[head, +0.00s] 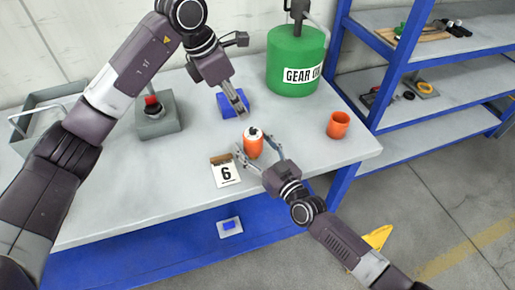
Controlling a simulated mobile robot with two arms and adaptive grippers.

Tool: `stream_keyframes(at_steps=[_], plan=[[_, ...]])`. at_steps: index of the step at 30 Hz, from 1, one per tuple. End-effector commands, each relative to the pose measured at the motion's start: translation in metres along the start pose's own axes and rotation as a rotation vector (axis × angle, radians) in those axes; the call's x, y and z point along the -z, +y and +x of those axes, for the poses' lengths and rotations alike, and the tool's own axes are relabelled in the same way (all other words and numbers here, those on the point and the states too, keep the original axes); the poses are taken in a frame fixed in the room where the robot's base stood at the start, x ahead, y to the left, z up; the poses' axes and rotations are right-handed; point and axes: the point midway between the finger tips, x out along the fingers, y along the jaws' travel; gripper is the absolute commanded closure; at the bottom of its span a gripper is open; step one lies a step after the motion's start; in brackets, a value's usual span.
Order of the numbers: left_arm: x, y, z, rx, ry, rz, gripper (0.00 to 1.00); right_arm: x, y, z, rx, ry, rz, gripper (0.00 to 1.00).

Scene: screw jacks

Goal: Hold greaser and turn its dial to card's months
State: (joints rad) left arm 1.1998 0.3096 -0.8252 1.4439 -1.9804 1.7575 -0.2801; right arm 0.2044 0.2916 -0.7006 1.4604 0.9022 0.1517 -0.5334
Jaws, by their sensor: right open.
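The greaser (254,148) is an orange cylinder with a white top and a dark centre, upright on the grey table. The card (227,174) stands left of and nearer than it and reads 6. My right gripper (254,144) is open, with one finger on each side of the greaser; I cannot tell whether they touch it. My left gripper (241,107) points down behind the greaser, in front of a blue block or holder (226,106). Its fingers look close together, but their gap is unclear. The dial's marks are too small to read.
A green gear oil drum (295,62) stands at the back. An orange cup (338,125) is near the table's right edge. Blue shelving (425,75) stands right.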

Motion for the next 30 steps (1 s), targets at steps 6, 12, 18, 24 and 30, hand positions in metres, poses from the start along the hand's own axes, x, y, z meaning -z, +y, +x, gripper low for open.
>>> stream_keyframes(at_steps=[6,12,18,24,30], plan=[[-0.0001,-0.0001,0.0,0.0,0.0,0.0,0.71,-0.0003,-0.0001,0.0003,0.0,0.0,-0.001,0.37],[-0.0001,-0.0001,0.0,0.0,0.0,0.0,0.71,-0.0003,-0.0001,0.0002,0.0,0.0,-0.001,0.58],[-0.0002,-0.0001,0.0,0.0,0.0,0.0,0.71,-0.0003,0.0,0.0001,0.0,0.0,-0.001,0.8],[-0.0001,-0.0001,0.0,0.0,0.0,0.0,0.71,-0.0003,0.0001,0.0,0.0,0.0,-0.001,0.91],[-0.0001,-0.0001,0.0,0.0,0.0,0.0,0.71,-0.0003,0.0001,0.0,0.0,0.0,-0.001,0.91]])
